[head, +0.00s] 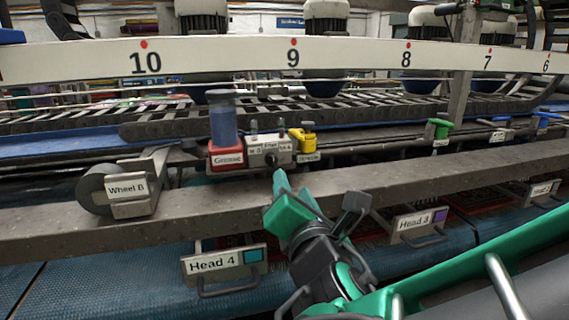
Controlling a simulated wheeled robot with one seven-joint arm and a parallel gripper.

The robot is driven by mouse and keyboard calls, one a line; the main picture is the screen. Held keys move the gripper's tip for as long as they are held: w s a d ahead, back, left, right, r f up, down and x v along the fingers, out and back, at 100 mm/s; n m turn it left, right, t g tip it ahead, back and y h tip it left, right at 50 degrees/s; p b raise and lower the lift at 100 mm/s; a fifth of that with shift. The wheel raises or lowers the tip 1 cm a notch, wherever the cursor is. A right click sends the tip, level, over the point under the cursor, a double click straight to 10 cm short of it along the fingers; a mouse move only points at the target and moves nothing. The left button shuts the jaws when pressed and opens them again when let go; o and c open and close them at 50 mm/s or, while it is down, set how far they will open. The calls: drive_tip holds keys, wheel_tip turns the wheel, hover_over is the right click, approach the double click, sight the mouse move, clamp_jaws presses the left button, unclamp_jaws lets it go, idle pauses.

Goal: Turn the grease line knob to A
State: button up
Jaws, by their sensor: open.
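The grease unit stands on the grey machine rail in the head view, left of centre. It has a clear blue-grey reservoir on a red base marked "Grease" (228,158). Beside it is a grey valve block (266,148) with small fittings on top and small lettering, including what looks like an "A" at its right. A dark grease line knob (270,161) seems to sit low on the block's front, partly hidden by my gripper's tip. My gripper (281,180) is open, just below and in front of the block. I cannot tell whether it touches the knob, or the knob's setting.
A yellow valve (307,142) stands right beside the block. A Wheel B roller (110,188) is at the left. The Head 4 handle plate (224,262) and Head 3 plate (419,222) hang below the rail (400,185). A green valve (440,130) is farther right.

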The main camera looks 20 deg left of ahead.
sight(274, 163)
drive_tip(key=shift+n+y, duration=0.4)
drive_tip(key=shift+n, duration=0.1)
drive_tip(key=x, duration=0.3)
drive_tip(key=a+x, duration=0.1)
drive_tip(key=x, duration=0.3)
drive_tip(key=s+x, duration=0.1)
drive_tip(key=x, duration=0.2)
drive_tip(key=shift+w+a+r, duration=0.25)
drive_tip(key=shift+w+a, duration=0.05)
drive_tip(key=shift+a, duration=0.15)
clamp_jaws()
